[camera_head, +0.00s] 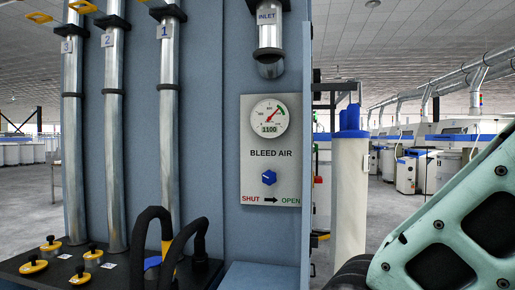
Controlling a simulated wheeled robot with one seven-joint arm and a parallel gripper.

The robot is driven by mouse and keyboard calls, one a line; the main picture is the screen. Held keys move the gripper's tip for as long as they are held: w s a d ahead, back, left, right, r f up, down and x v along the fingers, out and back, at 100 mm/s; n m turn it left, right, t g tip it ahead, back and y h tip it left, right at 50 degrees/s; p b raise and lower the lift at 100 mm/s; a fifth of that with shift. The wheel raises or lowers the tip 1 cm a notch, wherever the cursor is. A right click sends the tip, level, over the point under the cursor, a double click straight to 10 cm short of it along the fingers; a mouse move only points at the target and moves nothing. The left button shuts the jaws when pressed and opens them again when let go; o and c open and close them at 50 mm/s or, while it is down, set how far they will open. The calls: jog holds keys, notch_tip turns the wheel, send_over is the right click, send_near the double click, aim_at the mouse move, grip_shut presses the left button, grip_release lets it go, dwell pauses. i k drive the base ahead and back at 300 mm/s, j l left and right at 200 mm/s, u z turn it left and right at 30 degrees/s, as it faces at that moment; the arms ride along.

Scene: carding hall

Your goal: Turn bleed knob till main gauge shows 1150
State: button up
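The blue bleed knob (269,177) sits on a grey panel (248,210) marked BLEED AIR. Below it, a black arrow points right from red SHUT to green OPEN. A round white gauge (268,117) is above the knob on the same panel. Its number window reads 1100, and its red needle points to the upper right, near a green band at the dial's edge. No other gauge shows. My mint-green arm part is at the lower right, apart from the knob in the picture. My gripper is not in view.
Three metal pipes, labelled 1 (168,120), 2 (113,130) and 3 (73,130), stand left of the panel. Black hoses (150,222) and several yellow-based knobs (50,245) are below. An INLET pipe (269,35) hangs above the gauge. A white cylinder (350,195) stands right.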

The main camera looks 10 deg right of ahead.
aim_at(269, 177)
jog(key=i+j+z, duration=0.4)
jog(key=j, duration=0.35)
jog(key=i+j+z, duration=0.15)
jog(key=i+j, duration=0.2)
jog(key=j, duration=0.1)
